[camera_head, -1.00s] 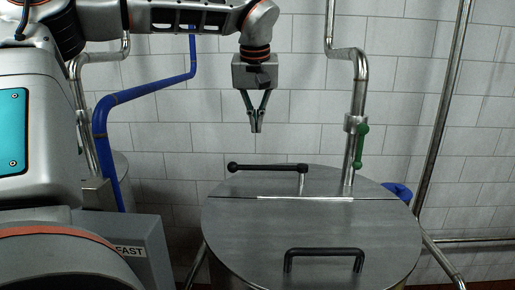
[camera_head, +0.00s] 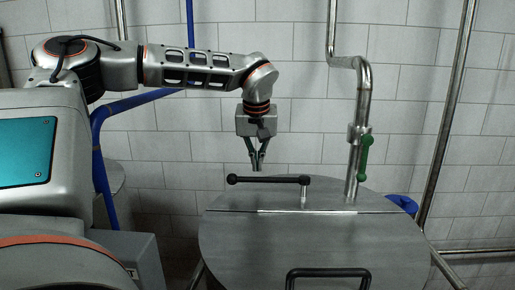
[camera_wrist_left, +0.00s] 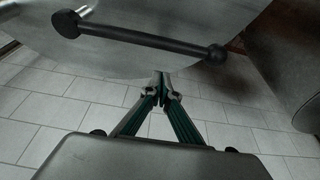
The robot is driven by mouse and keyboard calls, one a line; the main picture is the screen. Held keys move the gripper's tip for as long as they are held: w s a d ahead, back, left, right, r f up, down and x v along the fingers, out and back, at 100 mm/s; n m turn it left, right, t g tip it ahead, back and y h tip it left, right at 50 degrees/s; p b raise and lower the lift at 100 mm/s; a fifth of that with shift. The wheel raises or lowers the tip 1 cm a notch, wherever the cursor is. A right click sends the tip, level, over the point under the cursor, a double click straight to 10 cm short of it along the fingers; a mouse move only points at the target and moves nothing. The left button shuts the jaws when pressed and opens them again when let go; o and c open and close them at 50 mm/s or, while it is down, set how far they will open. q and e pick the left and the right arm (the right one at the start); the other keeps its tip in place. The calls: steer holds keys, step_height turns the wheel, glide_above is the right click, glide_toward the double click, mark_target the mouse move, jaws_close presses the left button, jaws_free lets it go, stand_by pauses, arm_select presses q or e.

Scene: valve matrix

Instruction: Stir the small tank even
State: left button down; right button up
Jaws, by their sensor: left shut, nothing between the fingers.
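The small tank is a round steel vessel with a flat metal lid (camera_head: 320,238) in the head view. A black crank bar with a round knob (camera_head: 233,179) at its left end stands on a short steel post (camera_head: 304,194) at the lid's back. The bar (camera_wrist_left: 150,38) also shows in the left wrist view, with a knob at each end. My left gripper (camera_head: 257,168) points down just above and behind the bar's left half. In the left wrist view its fingertips (camera_wrist_left: 163,82) meet with nothing between them. My right gripper is not in view.
A black lid handle (camera_head: 328,272) sits at the lid's front. A steel pipe with a green valve lever (camera_head: 364,156) rises at the lid's back right. A blue pipe (camera_head: 100,165) stands left. A blue part (camera_head: 403,203) lies behind the lid's right edge.

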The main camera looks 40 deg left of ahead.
mark_target(268, 180)
arm_select(q)
steer(key=shift+s+d, duration=1)
steer(key=shift+s, duration=0.2)
steer(key=shift+f, duration=0.1)
steer(key=shift+s+d, duration=0.1)
steer(key=shift+s, duration=0.1)
